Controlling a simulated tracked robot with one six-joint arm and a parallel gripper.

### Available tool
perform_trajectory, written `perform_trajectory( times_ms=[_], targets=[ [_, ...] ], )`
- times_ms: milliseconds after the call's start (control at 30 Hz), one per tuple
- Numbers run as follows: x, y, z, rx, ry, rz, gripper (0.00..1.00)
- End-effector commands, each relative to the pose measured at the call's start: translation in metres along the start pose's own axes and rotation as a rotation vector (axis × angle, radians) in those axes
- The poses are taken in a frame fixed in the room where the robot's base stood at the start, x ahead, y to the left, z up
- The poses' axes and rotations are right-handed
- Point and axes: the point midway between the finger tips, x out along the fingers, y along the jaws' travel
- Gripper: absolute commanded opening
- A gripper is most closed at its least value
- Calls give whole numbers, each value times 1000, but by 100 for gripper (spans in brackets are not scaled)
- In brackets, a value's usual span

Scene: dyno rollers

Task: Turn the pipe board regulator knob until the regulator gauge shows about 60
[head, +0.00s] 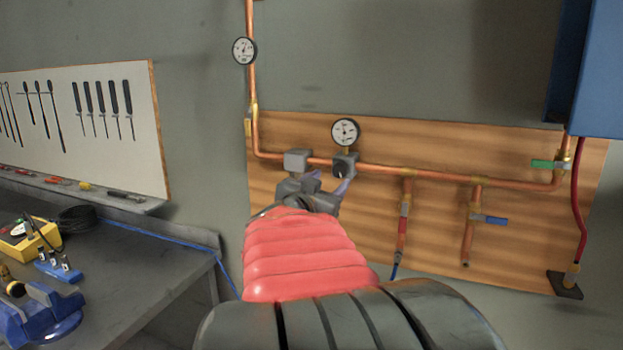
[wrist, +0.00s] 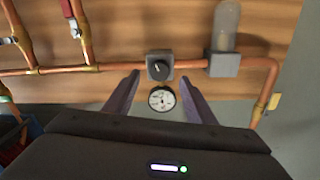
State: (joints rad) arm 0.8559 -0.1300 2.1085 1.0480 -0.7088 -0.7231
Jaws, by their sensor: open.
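The regulator is a grey block with a dark round knob (head: 340,170) on the copper pipe of the wooden board. In the wrist view the knob (wrist: 160,69) has a pale mark on its face. The white regulator gauge (head: 345,131) stands above it; in the wrist view, which is upside down, the gauge (wrist: 162,99) shows below the knob. Its numbers are too small to read. My gripper (wrist: 159,76) is open, with its purple-grey fingers on either side of the knob and a gap at each side. In the head view my gripper (head: 332,183) partly covers the regulator's lower part.
A second gauge (head: 244,50) sits on the vertical pipe. A grey block with a clear bowl (wrist: 223,62) is beside the regulator. Green (head: 542,164), blue (head: 490,220) and red (head: 403,226) valve handles are to the right. A workbench (head: 130,265) stands at left.

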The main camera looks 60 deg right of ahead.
Motion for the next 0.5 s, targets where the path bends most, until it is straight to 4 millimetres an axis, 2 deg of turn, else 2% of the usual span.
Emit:
perform_trajectory(
  times_ms=[300, 500],
  targets=[
    [-47, -1, 0, 1, 1, -2, 51],
    [-70, -1, 0, 1, 1, -3, 51]
  ],
)
